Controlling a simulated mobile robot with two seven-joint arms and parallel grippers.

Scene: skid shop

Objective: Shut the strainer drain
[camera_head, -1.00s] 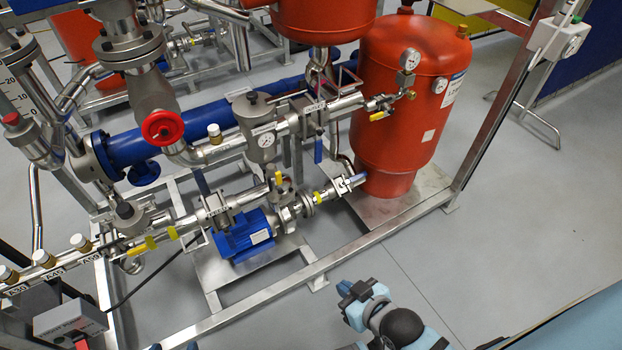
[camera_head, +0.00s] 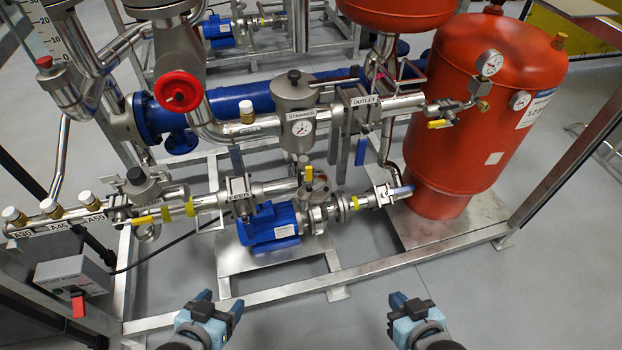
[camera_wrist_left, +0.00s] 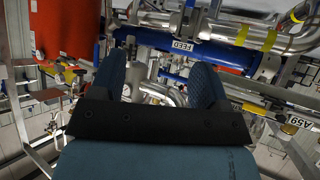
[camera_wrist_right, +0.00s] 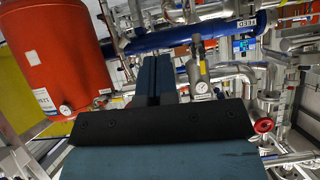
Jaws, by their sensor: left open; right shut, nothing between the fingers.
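The strainer (camera_head: 294,112) is an upright steel pot with a dark top knob, a name label and a round gauge (camera_head: 302,128), mid-frame in the head view. My left gripper (camera_head: 219,303) is open and empty, in front of the skid's lower rail. My right gripper (camera_head: 411,303) is shut and empty, right of it, also short of the rail. The strainer also shows in the right wrist view (camera_wrist_right: 198,72).
The skid's lower rail (camera_head: 250,301) runs between my grippers and the pipework. A blue pump (camera_head: 268,228), a red tank (camera_head: 480,110) and a red handwheel (camera_head: 178,92) surround the strainer. A switch box (camera_head: 75,277) stands at left. The floor in front is clear.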

